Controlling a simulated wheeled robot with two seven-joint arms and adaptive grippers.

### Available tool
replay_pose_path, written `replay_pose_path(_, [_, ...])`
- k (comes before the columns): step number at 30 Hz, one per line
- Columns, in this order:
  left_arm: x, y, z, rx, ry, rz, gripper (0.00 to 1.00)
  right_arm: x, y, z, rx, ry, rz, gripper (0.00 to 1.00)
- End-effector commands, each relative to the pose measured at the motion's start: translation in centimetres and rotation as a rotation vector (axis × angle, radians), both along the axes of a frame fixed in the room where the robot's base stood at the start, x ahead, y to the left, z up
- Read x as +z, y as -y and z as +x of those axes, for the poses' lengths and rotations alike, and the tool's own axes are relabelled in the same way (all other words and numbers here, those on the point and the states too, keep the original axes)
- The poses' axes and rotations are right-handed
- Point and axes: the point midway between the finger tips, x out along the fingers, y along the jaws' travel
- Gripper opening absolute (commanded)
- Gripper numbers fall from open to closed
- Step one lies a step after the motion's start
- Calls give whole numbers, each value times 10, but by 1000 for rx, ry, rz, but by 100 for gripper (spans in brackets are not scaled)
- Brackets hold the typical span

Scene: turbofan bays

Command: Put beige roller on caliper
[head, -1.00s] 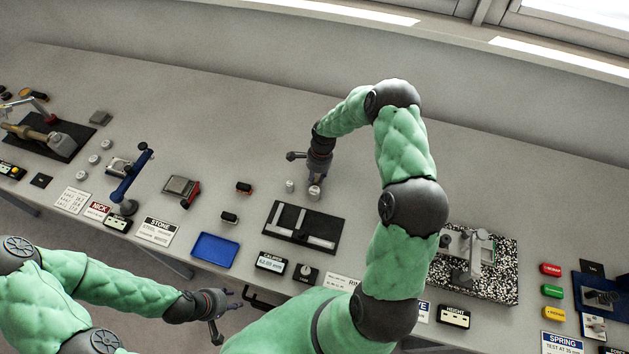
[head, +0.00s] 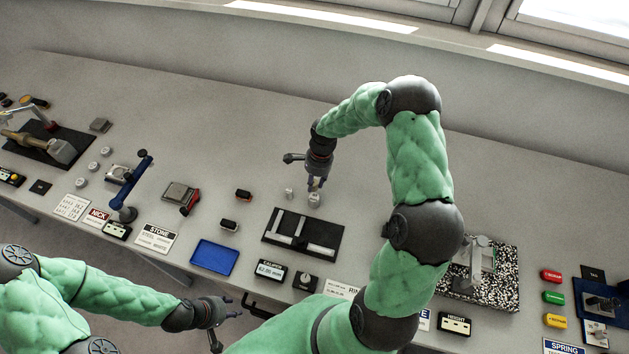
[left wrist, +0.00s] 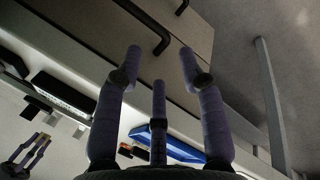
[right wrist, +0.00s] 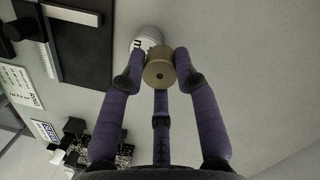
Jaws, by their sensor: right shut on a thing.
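The beige roller (right wrist: 159,72), a short cylinder with a central hole, sits between the fingertips of my right gripper (right wrist: 160,66), which is shut on it. In the head view, the right gripper (head: 314,188) points down at the bench behind the caliper.
A white lettered cylinder (right wrist: 146,38) lies just beyond the held roller. A blue tray (head: 214,257), a caliper readout (head: 270,269) and a speckled block (head: 500,290) are around the mat. The bench behind is clear.

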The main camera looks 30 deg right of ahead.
Motion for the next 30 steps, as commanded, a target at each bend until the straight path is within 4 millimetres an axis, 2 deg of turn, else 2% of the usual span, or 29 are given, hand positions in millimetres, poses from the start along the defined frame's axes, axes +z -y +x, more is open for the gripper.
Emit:
replay_pose_path(4, [1, 0, 0, 0, 0, 0, 40, 28, -12, -17, 2, 4, -1, 0])
replay_pose_path(9, [-1, 0, 0, 0, 0, 0, 40, 41, -32, -46, 3, 3, 0, 0])
replay_pose_path(16, [-2, 0, 0, 0, 0, 0, 40, 56, -51, -75, 3, 1, 0, 0])
replay_pose_path(24, [-2, 0, 0, 0, 0, 0, 40, 63, -61, -90, 1, 0, 0, 0])
replay_pose_path(30, [-2, 0, 0, 0, 0, 0, 40, 64, -62, -91, 1, 0, 0, 0])
